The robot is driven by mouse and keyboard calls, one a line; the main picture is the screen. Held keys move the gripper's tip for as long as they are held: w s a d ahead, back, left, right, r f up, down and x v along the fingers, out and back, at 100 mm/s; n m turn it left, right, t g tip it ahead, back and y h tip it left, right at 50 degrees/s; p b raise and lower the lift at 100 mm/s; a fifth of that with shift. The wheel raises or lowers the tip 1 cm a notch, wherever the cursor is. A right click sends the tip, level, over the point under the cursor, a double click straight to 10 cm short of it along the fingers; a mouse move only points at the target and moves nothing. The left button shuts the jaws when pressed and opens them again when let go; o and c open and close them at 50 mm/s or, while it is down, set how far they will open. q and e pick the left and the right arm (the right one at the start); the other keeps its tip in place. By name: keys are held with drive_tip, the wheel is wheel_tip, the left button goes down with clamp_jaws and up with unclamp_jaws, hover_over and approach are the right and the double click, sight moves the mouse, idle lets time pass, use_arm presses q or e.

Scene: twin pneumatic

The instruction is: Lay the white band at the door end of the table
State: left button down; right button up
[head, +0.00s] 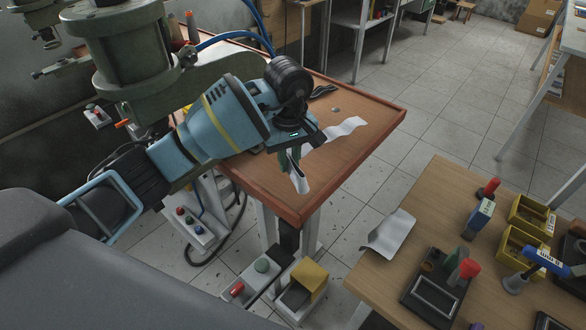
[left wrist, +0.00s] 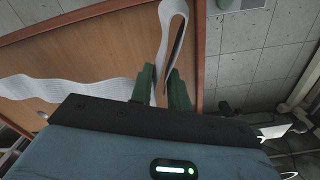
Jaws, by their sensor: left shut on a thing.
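My left gripper (head: 289,160) is over the near part of the brown-topped table (head: 350,155), its green fingers shut on a white band (head: 298,178). In the left wrist view the band (left wrist: 174,20) rises from between the fingers (left wrist: 163,88) and curls in a loop near the table's rim. A wavy white strip (head: 343,129) lies across the tabletop to the right of the gripper; it also shows in the left wrist view (left wrist: 70,88). Whether it joins the held part is hidden behind the gripper. My right gripper is not in view.
A black tool (head: 323,91) and a small grey piece (head: 336,109) lie farther back on the tabletop. A green press (head: 130,50) stands at the left. A wooden bench (head: 445,190) at right holds yellow bins (head: 520,246) and a white sheet (head: 390,233) over its edge.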

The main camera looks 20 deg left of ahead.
sight(290, 183)
use_arm(q)
drive_tip(key=shift+f, duration=2.3)
drive_tip(key=shift+f, duration=0.2)
drive_tip(key=c, duration=1.3)
unclamp_jaws()
drive_tip(key=shift+c, duration=0.2)
wheel_tip(290, 183, up, 12)
drive_tip(key=shift+r, duration=0.2)
